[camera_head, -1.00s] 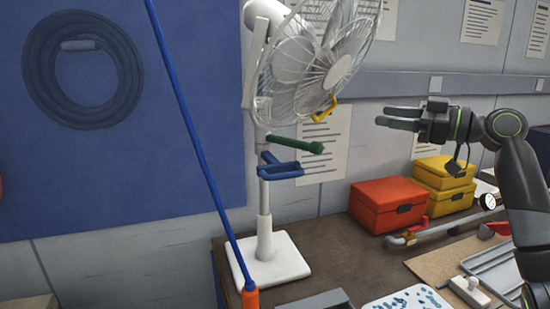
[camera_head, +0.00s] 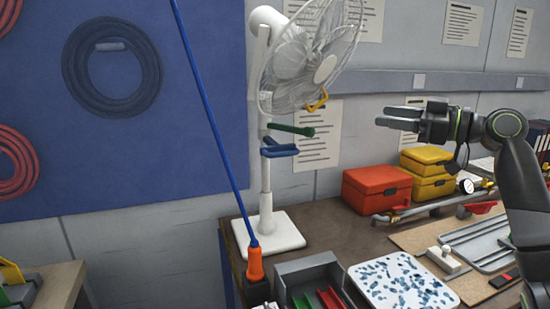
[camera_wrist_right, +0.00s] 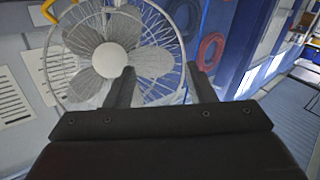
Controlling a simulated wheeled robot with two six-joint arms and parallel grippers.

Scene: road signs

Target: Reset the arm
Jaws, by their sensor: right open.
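My right gripper (camera_head: 402,117) is raised above the workbench (camera_head: 340,235) and points left toward a white fan (camera_head: 300,65). It is open and empty, and apart from the fan. In the right wrist view its two fingers (camera_wrist_right: 160,88) stand apart with the fan (camera_wrist_right: 115,60) beyond them. The fan stands on a white base (camera_head: 270,232) and has a green handle (camera_head: 291,130), a blue handle (camera_head: 280,150) and a yellow handle (camera_head: 317,102). My left gripper is not in view.
A red box (camera_head: 377,189) and yellow boxes (camera_head: 428,172) stand at the bench's back. A blue pole with an orange end (camera_head: 255,264) rises left of the fan. A speckled white tray (camera_head: 403,284) and a grey bin (camera_head: 308,275) lie at the front. Coiled hoses (camera_head: 112,68) hang on the left wall.

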